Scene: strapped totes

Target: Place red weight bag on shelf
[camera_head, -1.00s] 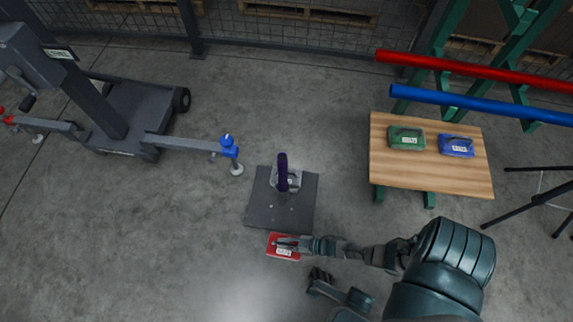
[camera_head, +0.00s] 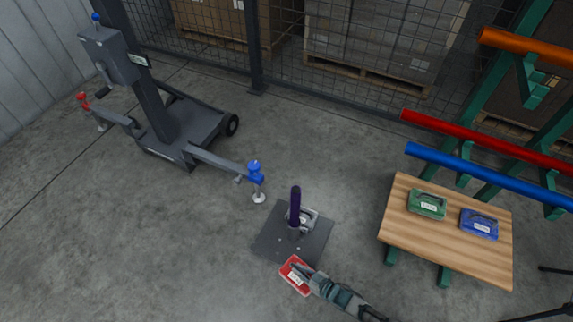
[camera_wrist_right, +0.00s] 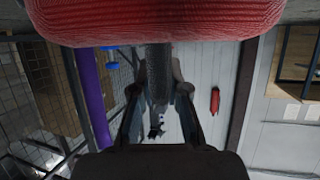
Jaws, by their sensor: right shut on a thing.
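The red weight bag (camera_head: 297,275) is at the lower middle of the head view, just in front of the dark base plate. My right gripper (camera_head: 308,277) is shut on it. In the right wrist view the red bag (camera_wrist_right: 160,22) fills the top, at the ends of the gripper fingers (camera_wrist_right: 158,92). The wooden shelf (camera_head: 450,248) is to the right in the head view. It carries a green bag (camera_head: 427,205) and a blue bag (camera_head: 479,224), with bare wood in front of them. My left gripper is not in view.
A purple post (camera_head: 295,207) stands on a dark plate (camera_head: 272,241) right behind the red bag. A grey wheeled machine (camera_head: 180,130) is at the left. Red (camera_head: 480,138) and blue (camera_head: 480,173) bars reach out above the shelf's back. Floor between plate and shelf is clear.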

